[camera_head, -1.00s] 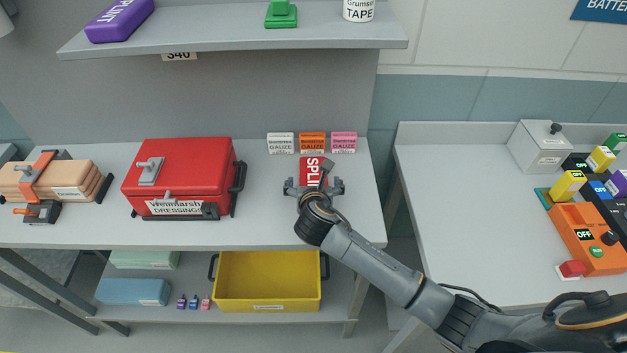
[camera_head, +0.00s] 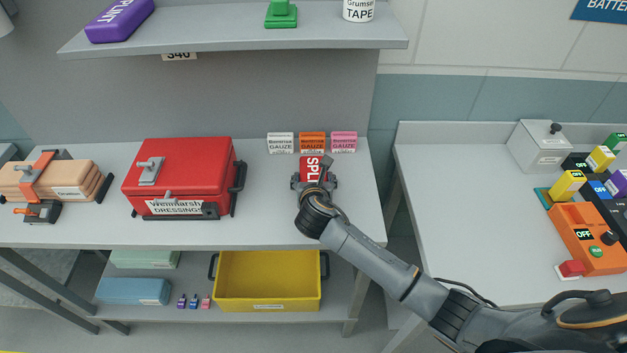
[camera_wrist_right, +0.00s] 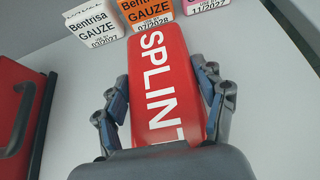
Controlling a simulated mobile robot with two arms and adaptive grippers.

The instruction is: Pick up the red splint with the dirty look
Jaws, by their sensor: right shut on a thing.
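The red splint (camera_head: 310,164) lies on the grey shelf in the head view, in front of the gauze boxes. In the right wrist view the red splint (camera_wrist_right: 160,85) shows white SPLINT lettering. No dirt is clear on the part that shows; its near end is hidden by my gripper. My right gripper (camera_head: 315,184) is shut on the splint, and in the wrist view its fingers (camera_wrist_right: 165,108) press on both long sides. I cannot tell whether the splint is lifted off the shelf. My left gripper is not in view.
White, orange and pink gauze boxes (camera_head: 312,143) stand just behind the splint. A red dressings case (camera_head: 190,175) is to the left. A yellow bin (camera_head: 267,280) sits on the lower shelf. A purple splint (camera_head: 118,20) lies on the upper shelf. Shelf space between case and splint is clear.

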